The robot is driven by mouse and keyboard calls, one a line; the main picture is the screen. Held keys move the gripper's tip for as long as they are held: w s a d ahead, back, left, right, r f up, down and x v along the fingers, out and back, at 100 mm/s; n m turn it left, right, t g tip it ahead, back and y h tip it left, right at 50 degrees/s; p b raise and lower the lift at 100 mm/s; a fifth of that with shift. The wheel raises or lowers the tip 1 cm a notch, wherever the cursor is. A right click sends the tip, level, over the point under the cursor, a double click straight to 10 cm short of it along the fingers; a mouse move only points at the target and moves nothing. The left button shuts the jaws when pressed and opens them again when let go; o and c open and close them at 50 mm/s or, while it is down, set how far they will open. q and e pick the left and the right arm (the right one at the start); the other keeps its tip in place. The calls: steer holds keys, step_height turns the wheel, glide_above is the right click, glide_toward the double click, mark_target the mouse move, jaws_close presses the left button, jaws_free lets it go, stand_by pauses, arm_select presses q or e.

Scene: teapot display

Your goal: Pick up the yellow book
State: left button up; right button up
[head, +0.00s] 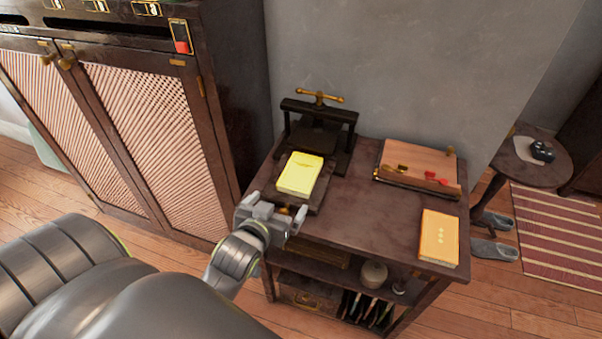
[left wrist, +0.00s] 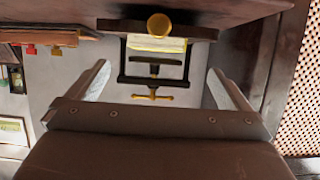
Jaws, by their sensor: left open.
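The yellow book (head: 300,173) lies flat on the base of a dark book press (head: 318,135), at the left part of the wooden table (head: 375,215). In the left wrist view, which looks upside down, a pale yellow strip of the book (left wrist: 150,44) shows behind a brass knob (left wrist: 159,24). My left gripper (head: 276,208) is open and empty at the table's front left edge, just in front of the book and apart from it. Its two spread fingers (left wrist: 155,88) frame the press in the left wrist view. My right gripper is not in view.
An orange-yellow book (head: 439,238) lies at the table's right front. A wooden board with small red and brass parts (head: 417,166) lies at the back right. A tall cabinet (head: 150,120) stands left. The table's middle is clear. Shelves below hold a box (head: 310,296).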

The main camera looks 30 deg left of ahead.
mark_target(295, 183)
arm_select(q)
steer(key=x, duration=0.5)
steer(key=shift+w, duration=0.2)
steer(key=w, duration=0.4)
steer(key=shift+a+f, duration=0.3)
steer(key=shift+f, duration=0.05)
steer(key=shift+w+a+f, duration=0.15)
steer(key=shift+w+f, duration=0.1)
steer(key=shift+w, duration=0.25)
steer(key=shift+c, duration=0.4)
steer(key=c, duration=0.9)
steer(key=shift+r+p, duration=0.15)
steer(key=shift+p, duration=0.25)
steer(key=shift+c, duration=0.2)
